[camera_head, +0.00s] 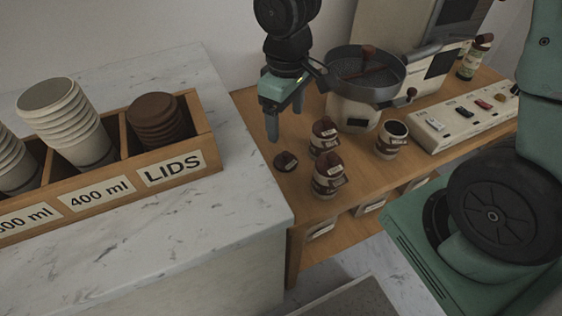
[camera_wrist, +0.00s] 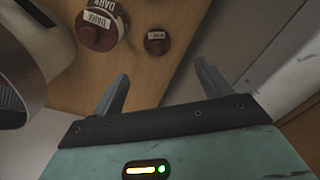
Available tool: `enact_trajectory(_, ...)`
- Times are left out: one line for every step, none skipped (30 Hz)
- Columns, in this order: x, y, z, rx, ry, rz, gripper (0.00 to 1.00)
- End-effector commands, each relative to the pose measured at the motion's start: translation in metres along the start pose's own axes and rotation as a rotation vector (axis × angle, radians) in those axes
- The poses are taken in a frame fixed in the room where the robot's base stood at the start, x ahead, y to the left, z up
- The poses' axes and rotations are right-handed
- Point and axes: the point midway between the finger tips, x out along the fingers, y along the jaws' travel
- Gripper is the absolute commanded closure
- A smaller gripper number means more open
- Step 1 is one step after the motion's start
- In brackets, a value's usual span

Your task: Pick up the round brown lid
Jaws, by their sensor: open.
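A small round brown lid (camera_head: 285,161) with a pale label lies flat on the wooden table (camera_head: 262,112), near its left edge. It also shows in the wrist view (camera_wrist: 155,42), beyond and roughly between my fingertips. My gripper (camera_head: 284,124) is open and empty, above the table and apart from the lid. In the wrist view both fingers of my gripper (camera_wrist: 160,74) stand wide apart. An open jar (camera_head: 391,139) without a lid stands to the right. Two lidded jars, one behind (camera_head: 325,137) and one in front (camera_head: 328,175), stand just right of the lid.
A grinder with a round pan (camera_head: 365,80) stands behind the jars. A white switch box (camera_head: 465,121) is at the right. On the left, a marble counter (camera_head: 235,215) carries a wooden cup holder (camera_head: 205,158) with stacked brown lids (camera_head: 155,120).

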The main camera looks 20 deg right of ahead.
Motion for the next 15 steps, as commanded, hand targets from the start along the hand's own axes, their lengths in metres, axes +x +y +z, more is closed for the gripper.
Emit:
enact_trajectory(0.015, -0.001, 0.001, -0.001, -0.005, -0.002, 0.23)
enact_trajectory(0.021, -0.001, 0.001, -0.002, -0.004, -0.002, 0.23)
enact_trajectory(0.03, -0.001, 0.001, -0.002, -0.005, -0.002, 0.23)
enact_trajectory(0.036, -0.001, 0.001, -0.002, -0.004, -0.002, 0.23)
enact_trajectory(0.042, -0.001, 0.001, -0.002, -0.006, -0.002, 0.23)
enact_trajectory(0.049, -0.001, 0.001, -0.002, -0.004, -0.002, 0.23)
enact_trajectory(0.055, -0.001, 0.001, -0.002, -0.005, -0.002, 0.23)
enact_trajectory(0.059, -0.001, 0.001, -0.002, -0.004, -0.002, 0.23)
enact_trajectory(0.064, -0.001, 0.0, -0.001, -0.002, -0.001, 0.23)
enact_trajectory(0.068, 0.0, 0.0, -0.001, -0.003, -0.001, 0.23)
enact_trajectory(0.07, 0.0, 0.0, -0.001, -0.003, -0.001, 0.23)
enact_trajectory(0.073, 0.0, 0.0, -0.001, -0.001, 0.0, 0.23)
enact_trajectory(0.074, 0.0, 0.0, -0.001, 0.0, 0.0, 0.23)
enact_trajectory(0.075, 0.0, 0.0, -0.001, 0.0, 0.0, 0.23)
enact_trajectory(0.077, 0.0, 0.0, 0.0, 0.0, 0.0, 0.23)
